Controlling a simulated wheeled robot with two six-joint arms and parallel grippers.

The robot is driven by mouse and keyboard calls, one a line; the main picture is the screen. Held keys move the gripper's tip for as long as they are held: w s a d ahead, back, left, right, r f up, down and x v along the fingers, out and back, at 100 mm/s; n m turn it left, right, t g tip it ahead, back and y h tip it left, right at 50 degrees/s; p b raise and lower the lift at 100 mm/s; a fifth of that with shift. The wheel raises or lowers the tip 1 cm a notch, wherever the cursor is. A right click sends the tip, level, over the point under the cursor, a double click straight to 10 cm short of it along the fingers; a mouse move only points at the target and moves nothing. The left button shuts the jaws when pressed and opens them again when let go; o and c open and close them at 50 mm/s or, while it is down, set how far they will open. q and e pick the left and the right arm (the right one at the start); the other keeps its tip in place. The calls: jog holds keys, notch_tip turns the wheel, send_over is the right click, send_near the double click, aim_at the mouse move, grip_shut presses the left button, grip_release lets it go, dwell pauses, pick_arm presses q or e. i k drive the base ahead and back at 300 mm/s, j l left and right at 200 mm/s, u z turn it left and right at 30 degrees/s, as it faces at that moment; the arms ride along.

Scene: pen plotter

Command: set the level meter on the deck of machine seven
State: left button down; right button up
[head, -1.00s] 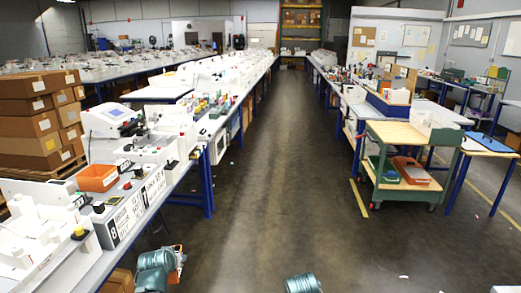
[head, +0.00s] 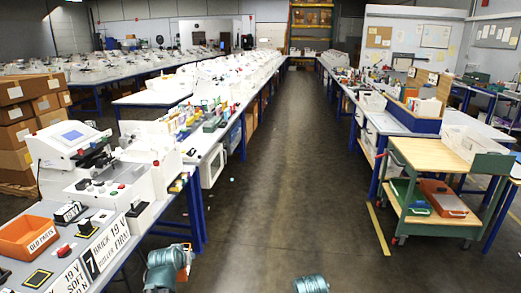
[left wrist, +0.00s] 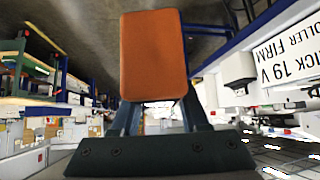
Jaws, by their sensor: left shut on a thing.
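My left gripper (left wrist: 157,112) is shut on an orange-brown block with rounded corners (left wrist: 152,55), seen from its plain side; I take it for the level meter. In the head view my left arm is at the bottom, right of the bench edge, and the gripper is hard to make out. The number plate of machine seven (head: 107,246), reading "7 BRICK 19 V ROLLER FIRM", is on the bench front at left. Behind it stands a white machine with a screen (head: 75,145). The plate also shows in the left wrist view (left wrist: 291,50). My right gripper is not in view.
An orange bin (head: 28,237) marked "DUD PARTS" sits at the left of the bench. Beside it are small black switches (head: 70,212). Another plate (head: 70,279) is nearer. A wooden-topped cart (head: 430,155) stands at right. The aisle between is clear.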

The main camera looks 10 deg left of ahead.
aim_at(131, 171)
jog(key=i, duration=1.05)
jog(key=u, duration=1.05)
